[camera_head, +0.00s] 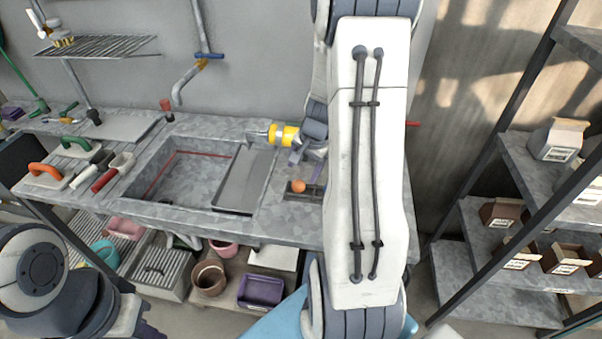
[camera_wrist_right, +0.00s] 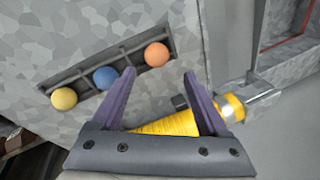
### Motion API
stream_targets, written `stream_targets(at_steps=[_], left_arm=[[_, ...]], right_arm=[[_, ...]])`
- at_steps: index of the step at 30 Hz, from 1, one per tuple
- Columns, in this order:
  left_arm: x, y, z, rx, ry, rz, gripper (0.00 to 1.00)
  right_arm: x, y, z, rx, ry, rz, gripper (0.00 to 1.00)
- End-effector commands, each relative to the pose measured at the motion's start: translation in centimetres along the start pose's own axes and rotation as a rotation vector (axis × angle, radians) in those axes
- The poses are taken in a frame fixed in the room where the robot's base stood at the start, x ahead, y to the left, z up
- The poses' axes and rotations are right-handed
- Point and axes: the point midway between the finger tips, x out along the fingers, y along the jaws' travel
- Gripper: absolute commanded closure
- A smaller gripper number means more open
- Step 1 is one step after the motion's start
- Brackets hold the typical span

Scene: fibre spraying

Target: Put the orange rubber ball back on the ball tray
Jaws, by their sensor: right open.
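The orange rubber ball (camera_wrist_right: 157,54) sits at one end of the dark ball tray (camera_wrist_right: 131,44) in the wrist view, beside a blue ball (camera_wrist_right: 105,77) and a yellow ball (camera_wrist_right: 64,98). In the head view the orange ball (camera_head: 298,187) shows on the tray near the bench front, beside my right arm, which hides the rest. My right gripper (camera_wrist_right: 158,82) is open, its purple fingers apart with no ball between them. It also shows in the head view (camera_head: 306,154), above the bench behind the tray. Of my left gripper, at most a dark purple edge shows at the bottom left.
A yellow nozzle with a metal tip (camera_head: 285,135) is close by my right gripper; I cannot tell whether they touch. A sink (camera_head: 190,180) with a grey board (camera_head: 244,180) lies left of the tray. Shelves with boxes (camera_head: 560,138) stand at right.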

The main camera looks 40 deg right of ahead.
Motion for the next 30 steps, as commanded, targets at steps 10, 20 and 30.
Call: stream_targets(at_steps=[10, 20, 30], left_arm=[[-0.5, 0.0, 0.0, 0.0, 0.0, 0.0, 1.0], [-0.5, 0.0, 0.0, 0.0, 0.0, 0.0, 1.0], [-0.5, 0.0, 0.0, 0.0, 0.0, 0.0, 1.0]], right_arm=[[-6.1, 0.0, -0.1, 0.0, 0.002, -0.001, 0.23], [-6.8, -0.3, 0.6, -0.022, -0.006, 0.0, 0.23], [-9.3, -5.0, 18.1, -0.721, -0.159, 0.002, 0.23]])
